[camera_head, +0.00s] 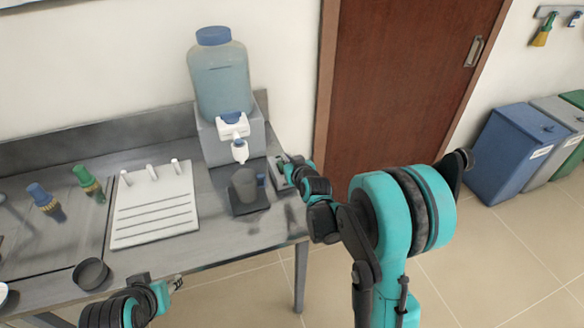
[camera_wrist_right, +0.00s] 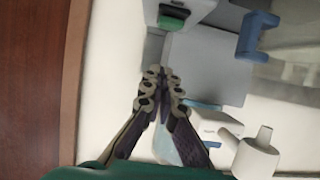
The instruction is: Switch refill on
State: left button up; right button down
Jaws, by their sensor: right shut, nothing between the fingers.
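A small grey switch box (camera_head: 277,174) stands on the bench, right of the water dispenser. Its green rocker switch (camera_wrist_right: 173,20) shows at the top of the right wrist view. My right gripper (camera_head: 288,160) is beside the box in the head view, partly covering it. In the right wrist view the right gripper (camera_wrist_right: 161,72) is shut and empty, its fingertips a little below the green switch in the picture and apart from it. My left gripper (camera_head: 177,284) is low at the bench's front edge, too small to tell its opening.
The water dispenser (camera_head: 221,85) with white tap (camera_head: 235,128) stands at the back. A grey cup (camera_head: 244,185) sits on a dark base in front of it. A white rack (camera_head: 153,205), brushes and a black dish (camera_head: 90,273) lie left. A door (camera_head: 400,90) is right.

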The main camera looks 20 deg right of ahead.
jog(key=shift+x, duration=0.95)
jog(key=f, duration=0.1)
jog(key=f+b, duration=0.1)
jog(key=f, duration=0.1)
jog(key=shift+s+b, duration=0.3)
jog(key=shift+s, duration=0.1)
jog(key=shift+s+f, duration=0.15)
jog(key=shift+f, duration=0.25)
jog(key=shift+f, duration=0.1)
jog(key=shift+s+f+b, duration=0.15)
jog(key=shift+f+b, duration=0.2)
jog(key=shift+b, duration=0.3)
jog(key=shift+r, duration=0.1)
jog(key=shift+r+p, duration=0.6)
jog(key=shift+r, duration=0.15)
